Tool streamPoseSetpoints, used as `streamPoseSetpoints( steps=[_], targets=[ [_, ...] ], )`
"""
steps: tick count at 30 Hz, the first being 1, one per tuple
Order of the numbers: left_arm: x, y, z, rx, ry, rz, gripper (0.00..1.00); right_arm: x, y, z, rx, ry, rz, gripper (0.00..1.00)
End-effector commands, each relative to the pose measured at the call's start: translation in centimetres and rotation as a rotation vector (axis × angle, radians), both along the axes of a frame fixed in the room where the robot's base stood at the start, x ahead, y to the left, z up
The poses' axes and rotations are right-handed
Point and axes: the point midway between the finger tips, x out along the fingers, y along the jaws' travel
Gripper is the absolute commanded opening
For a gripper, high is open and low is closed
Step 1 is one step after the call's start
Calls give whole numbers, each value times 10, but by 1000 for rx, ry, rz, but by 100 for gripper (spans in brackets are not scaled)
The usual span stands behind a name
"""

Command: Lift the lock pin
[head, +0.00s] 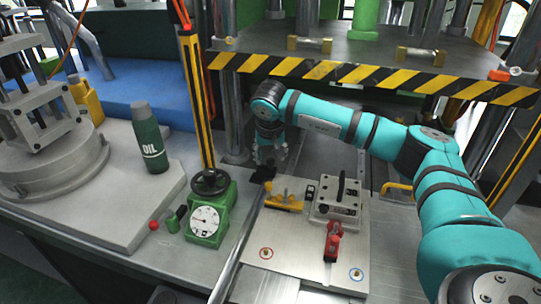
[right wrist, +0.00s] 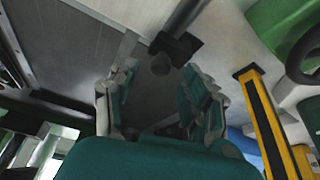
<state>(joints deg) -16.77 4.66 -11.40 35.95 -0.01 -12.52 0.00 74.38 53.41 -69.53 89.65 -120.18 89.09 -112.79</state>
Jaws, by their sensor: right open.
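A black block (head: 262,174) sits at the far end of a long metal bar (head: 238,240), left of the metal mold plate. It also shows in the right wrist view (right wrist: 183,47), with a small rounded grey knob (right wrist: 159,64) beside it. The knob may be the lock pin, but I cannot tell for sure. My right gripper (head: 268,158) points down just above the black block. In the right wrist view its two fingers (right wrist: 160,75) are apart, with the knob seen between them and nothing gripped. My left gripper is not in view.
The mold plate (head: 285,250) carries a yellow clamp (head: 284,197), a metal block with a black handle (head: 340,200) and a red clamp (head: 332,242). A green gauge (head: 206,222) stands left. A green oil bottle (head: 149,140) stands farther left.

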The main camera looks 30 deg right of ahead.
Motion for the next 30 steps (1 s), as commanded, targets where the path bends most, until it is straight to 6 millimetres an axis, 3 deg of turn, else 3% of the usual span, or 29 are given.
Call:
streamPoseSetpoints(
  steps=[6, 14, 25, 30],
  targets=[
    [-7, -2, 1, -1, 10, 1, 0, 5, -3, -14, 0, 0, 1, 48],
    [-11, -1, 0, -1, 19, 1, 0, 5, -3, -15, -1, -1, 1, 48],
    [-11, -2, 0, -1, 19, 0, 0, 5, -4, -15, -1, -1, 0, 1],
    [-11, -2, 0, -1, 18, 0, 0, 5, -4, -15, -1, -1, 0, 0]
  ],
)
